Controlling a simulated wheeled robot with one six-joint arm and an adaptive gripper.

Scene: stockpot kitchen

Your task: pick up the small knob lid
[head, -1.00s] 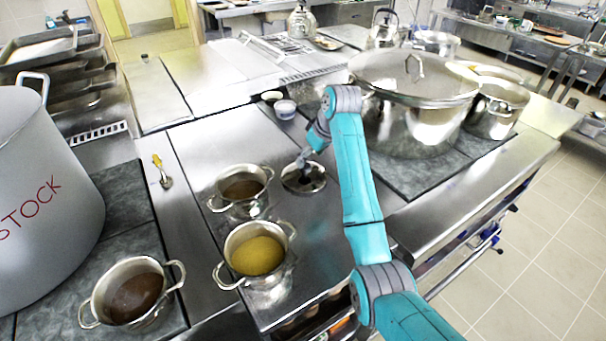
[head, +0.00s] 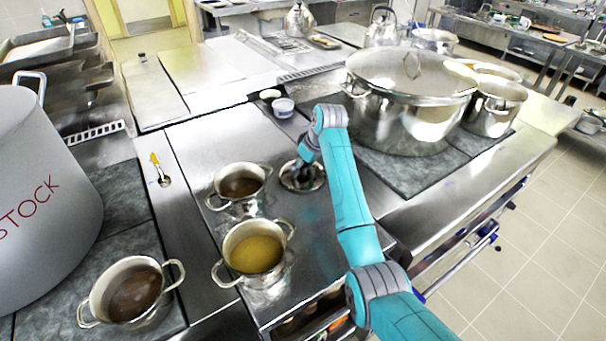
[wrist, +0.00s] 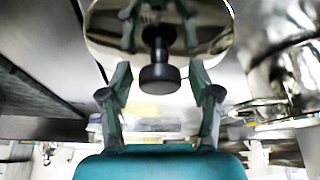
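The small knob lid (head: 291,180) is a round shiny metal lid lying on the steel counter, right of the small pots in the head view. In the wrist view the lid (wrist: 105,30) fills the top, with its black knob (wrist: 159,75) between my fingers. My gripper (wrist: 159,72) is open, one finger on each side of the knob with gaps on both sides. In the head view my gripper (head: 303,178) is over the lid and partly hides it.
Small pots with brown (head: 240,188) and yellow (head: 255,254) contents stand left of the lid. A large lidded pot (head: 405,115) stands to the right. A small white-blue container (head: 284,108) sits behind. Bare steel lies between the lid and the back container.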

